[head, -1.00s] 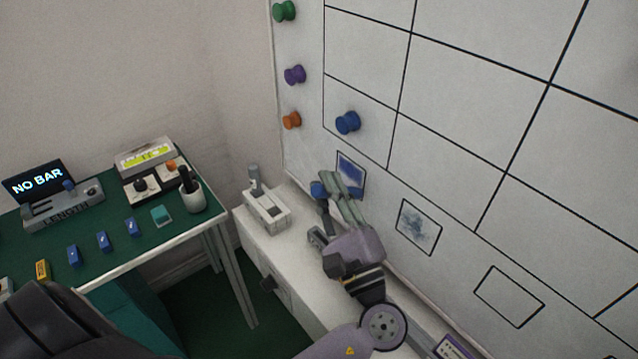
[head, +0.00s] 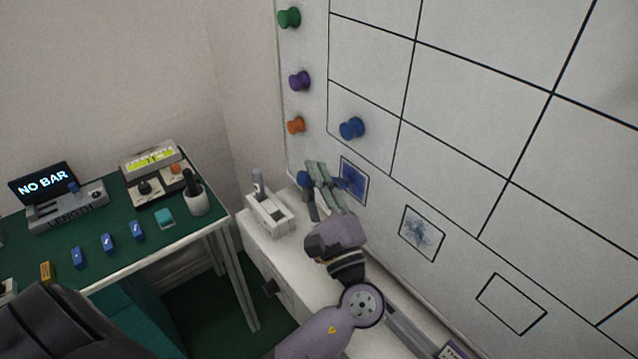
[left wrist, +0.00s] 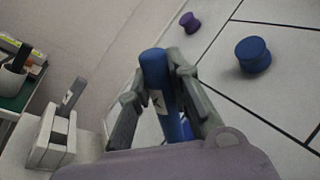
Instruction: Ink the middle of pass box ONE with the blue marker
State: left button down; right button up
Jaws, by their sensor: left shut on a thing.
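My left gripper (head: 325,178) is shut on the blue marker (left wrist: 163,92), close to the lower left part of the whiteboard. In the left wrist view the marker stands between the grey fingers, with a white label on its side. In the head view the fingers partly hide it. Just right of the fingers, a small pass box (head: 357,186) on the board has a blue inked middle. A second box (head: 422,234) holds faint, patchy blue marks. A third box (head: 511,303) is blank. I cannot read which box is ONE. My right gripper is not in view.
Green, purple, orange and blue (head: 351,128) round magnets sit on the board. A grey-white holder (head: 268,212) stands on the white ledge left of my gripper. The green table (head: 110,262) at left carries devices, a dark cup-held item and small blue blocks.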

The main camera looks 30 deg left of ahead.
pick_arm(q)
jog(key=shift+w+a, duration=0.25)
jog(key=shift+a, duration=0.3)
jog(key=shift+w+a, duration=0.2)
jog(key=shift+a, duration=0.35)
jog(key=shift+s, duration=0.1)
jog(key=shift+s+a, duration=0.35)
jog(key=shift+s, duration=0.55)
jog(key=shift+s+a, duration=0.4)
jog(key=shift+s, duration=0.55)
jog(key=shift+s+a, duration=0.35)
jog(key=shift+s, duration=0.55)
jog(key=s, duration=0.1)
jog(key=s+a, duration=0.1)
jog(key=shift+s, duration=0.35)
jog(key=shift+w, duration=0.1)
